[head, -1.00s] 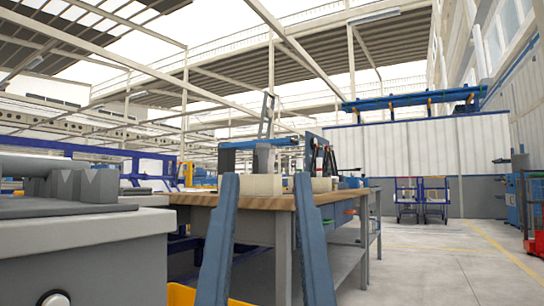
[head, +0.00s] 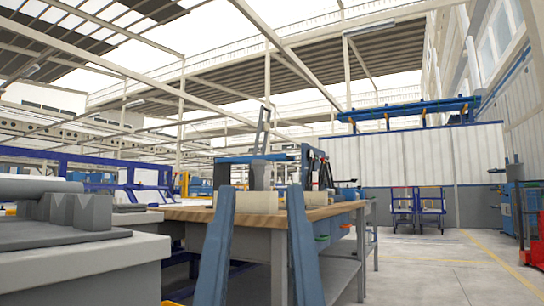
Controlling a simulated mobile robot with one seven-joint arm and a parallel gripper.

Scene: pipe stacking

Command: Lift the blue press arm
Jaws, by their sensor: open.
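The blue press arm (head: 250,158) is a blue horizontal bar above a grey block (head: 260,174) on the wooden-topped workbench (head: 190,213). My gripper (head: 262,190) shows as two long blue fingers in the foreground, spread wide apart. The gripper is open with nothing between the fingers. From this view the fingertips appear below the blue bar, in front of the bench; the bar looks farther away and apart from them. The fingers hide parts of the bench top and its front edge.
A cream block (head: 261,201) sits on the bench near the press. A grey table (head: 85,268) with grey V-shaped blocks (head: 80,211) stands close at left. Blue trolleys (head: 418,210) stand far back. The floor at right (head: 440,270) is clear.

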